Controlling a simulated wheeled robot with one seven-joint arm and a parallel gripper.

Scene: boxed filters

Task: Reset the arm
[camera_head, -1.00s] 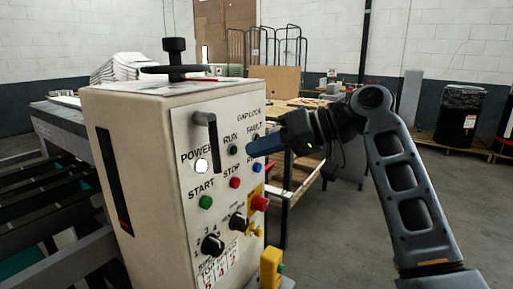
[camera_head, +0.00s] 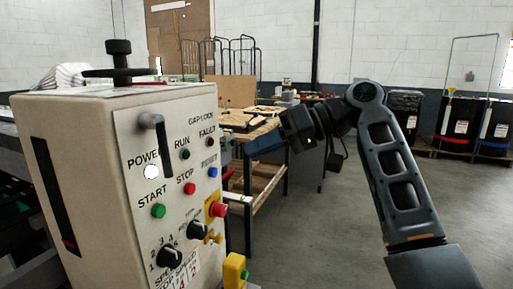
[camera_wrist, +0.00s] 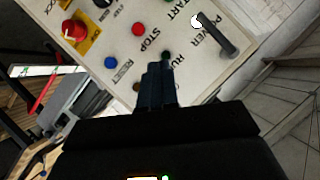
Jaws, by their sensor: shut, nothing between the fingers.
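My arm reaches up and to the left in the head view, and my gripper (camera_head: 262,146) is shut and empty. It points left toward the control panel (camera_head: 129,146) of the beige machine box (camera_head: 85,165), apart from it by a gap. In the wrist view my gripper (camera_wrist: 158,75) shows shut, with the panel (camera_wrist: 115,62) beyond the fingertips. The panel carries a lit white POWER lamp (camera_head: 151,172), a green START button (camera_head: 158,211), a red STOP button (camera_head: 190,188), a red knob on yellow (camera_head: 218,210) and dark dials.
A wooden workbench (camera_head: 250,136) stands behind my gripper. Dark barrels (camera_head: 459,118) stand on a pallet at the back right. A yellow post (camera_head: 233,271) is at the box's lower front. The grey floor (camera_head: 330,220) to the right is open.

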